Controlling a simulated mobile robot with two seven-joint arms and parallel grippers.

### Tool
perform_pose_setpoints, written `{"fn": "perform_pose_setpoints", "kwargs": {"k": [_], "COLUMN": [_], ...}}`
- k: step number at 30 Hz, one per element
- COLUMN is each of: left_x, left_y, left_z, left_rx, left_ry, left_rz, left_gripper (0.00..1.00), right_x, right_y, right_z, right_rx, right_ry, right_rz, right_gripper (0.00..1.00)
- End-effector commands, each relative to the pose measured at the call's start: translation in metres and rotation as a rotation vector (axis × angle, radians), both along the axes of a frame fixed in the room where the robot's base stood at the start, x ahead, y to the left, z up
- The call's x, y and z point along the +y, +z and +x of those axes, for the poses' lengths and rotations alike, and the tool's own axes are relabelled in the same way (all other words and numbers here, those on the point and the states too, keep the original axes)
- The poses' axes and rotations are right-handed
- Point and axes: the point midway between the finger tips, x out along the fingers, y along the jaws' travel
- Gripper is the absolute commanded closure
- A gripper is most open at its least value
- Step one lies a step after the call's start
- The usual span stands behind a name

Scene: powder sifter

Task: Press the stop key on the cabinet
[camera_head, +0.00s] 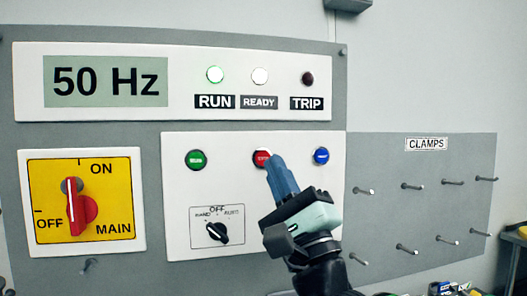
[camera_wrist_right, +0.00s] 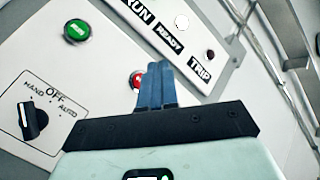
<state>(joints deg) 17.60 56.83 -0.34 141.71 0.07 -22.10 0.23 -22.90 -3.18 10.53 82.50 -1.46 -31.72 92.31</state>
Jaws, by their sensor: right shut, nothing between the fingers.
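The red stop key (camera_head: 261,155) sits in the middle of the key row on the white panel of the cabinet. My right gripper (camera_head: 274,163) is shut and empty. Its blue fingertips overlap the key's lower right edge in the head view. In the right wrist view the key (camera_wrist_right: 136,78) shows just left of the fingers (camera_wrist_right: 156,72), partly covered by them. I cannot tell whether the tips touch the key. My left gripper is not in view.
A green key (camera_head: 196,160) and a blue key (camera_head: 321,156) flank the red one. A rotary selector (camera_head: 216,233) is below. A pegboard with several pegs (camera_head: 408,249) is at right.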

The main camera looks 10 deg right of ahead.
Motion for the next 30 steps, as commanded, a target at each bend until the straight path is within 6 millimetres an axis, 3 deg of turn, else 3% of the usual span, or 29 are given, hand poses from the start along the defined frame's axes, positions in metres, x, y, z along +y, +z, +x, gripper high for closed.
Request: {"fn": "perform_pose_setpoints", "kwargs": {"k": [4, 12, 30], "left_x": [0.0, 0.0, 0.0], "left_y": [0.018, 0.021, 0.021], "left_z": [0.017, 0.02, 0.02], "left_rx": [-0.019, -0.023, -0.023], "left_ry": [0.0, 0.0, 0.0], "left_rz": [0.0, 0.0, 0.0], "left_gripper": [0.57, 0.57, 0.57], "right_x": [0.001, 0.002, 0.001], "right_y": [0.005, 0.002, 0.001], "right_z": [0.021, 0.043, 0.045], "right_rx": [-0.004, -0.002, -0.002], "right_ry": [-0.001, 0.001, 0.001], "right_rz": [-0.002, 0.0, 0.0], "right_gripper": [1.0, 1.0, 1.0]}}
